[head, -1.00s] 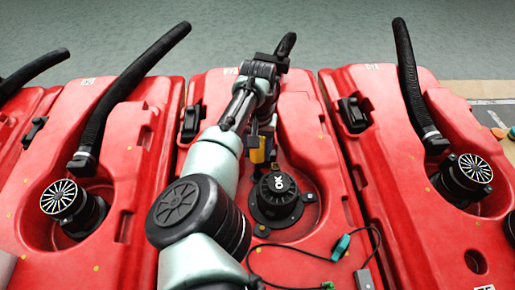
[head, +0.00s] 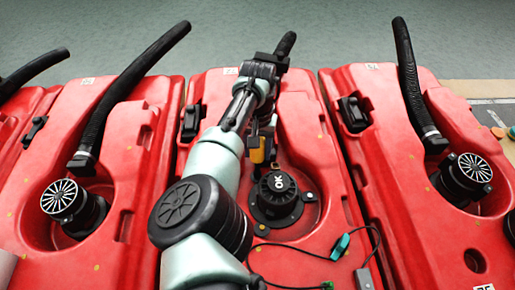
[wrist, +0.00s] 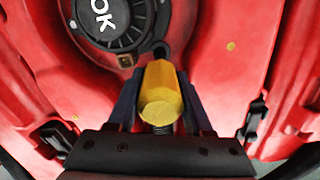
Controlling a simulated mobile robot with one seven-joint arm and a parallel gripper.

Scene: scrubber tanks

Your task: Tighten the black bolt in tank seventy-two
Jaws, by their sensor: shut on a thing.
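My gripper (wrist: 158,88) is shut on a yellow hexagonal tool (wrist: 161,101), with a dark threaded piece at its near end. In the head view my gripper (head: 262,140) and the yellow tool (head: 257,150) are over the middle red tank (head: 300,125), just behind its black "OK" cap (head: 278,186). In the wrist view the tool's far end meets a dark round piece (wrist: 161,48) at the cap's flange; I cannot tell whether this is the black bolt or the tool's tip. A brass-coloured bolt (wrist: 125,60) sits beside it. The tank's label (head: 231,71) is too small to read.
Similar red tanks with finned black caps (head: 62,197) and curved black hoses (head: 130,90) stand on both sides. A black cable with a teal connector (head: 341,246) lies across the front of the middle tank. Black latches (head: 353,112) sit along the tank edges.

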